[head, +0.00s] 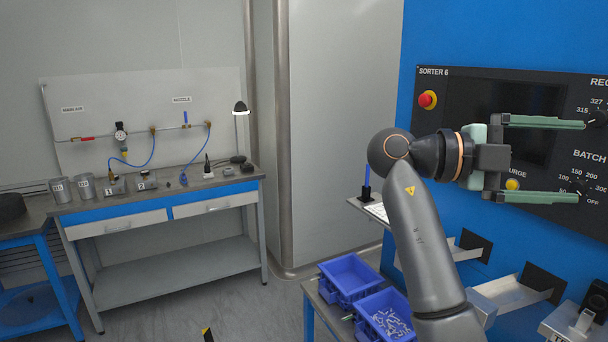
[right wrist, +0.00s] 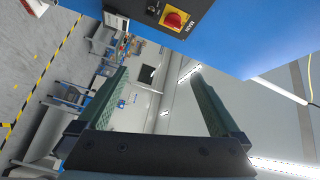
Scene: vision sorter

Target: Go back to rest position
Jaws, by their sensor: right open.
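My right gripper (head: 545,159) is raised in front of the blue sorter's dark control panel (head: 515,120) in the head view. Its two green fingers are spread wide apart, with nothing between them. The right wrist view also shows the open fingers of this gripper (right wrist: 155,90) with an empty gap. My right arm rises from the lower right of the head view. My left gripper is not in either view.
Two blue bins (head: 349,277) stand below my right arm; the nearer one (head: 388,318) holds small parts. Metal chutes (head: 512,294) stick out of the sorter. A workbench (head: 160,207) stands at the left. A red-and-yellow switch (right wrist: 174,19) shows in the wrist view.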

